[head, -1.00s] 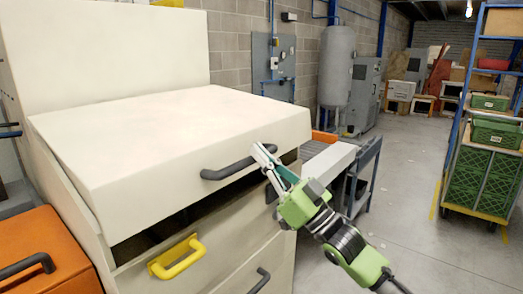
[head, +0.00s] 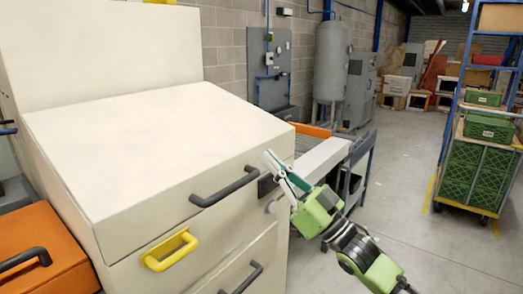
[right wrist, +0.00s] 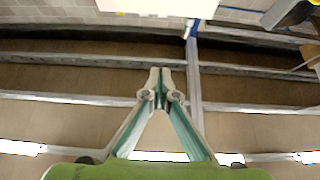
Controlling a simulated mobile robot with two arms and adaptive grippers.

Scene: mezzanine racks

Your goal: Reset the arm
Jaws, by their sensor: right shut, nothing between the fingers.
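My right gripper (head: 268,157) is green with pale fingers. It is shut and empty, just right of the dark handle (head: 224,187) on the top drawer of a cream cabinet (head: 150,125). A gap seems to separate the fingertips from the handle. In the right wrist view the fingertips (right wrist: 159,75) meet, with the ceiling behind them. The top drawer looks flush with the cabinet front. My left gripper is not in view.
A yellow handle (head: 171,250) and a lower dark handle (head: 242,279) stick out from the cabinet front. A grey cart (head: 352,180) stands behind my right arm. A blue rack with green crates (head: 478,170) is at the right. The floor between is clear.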

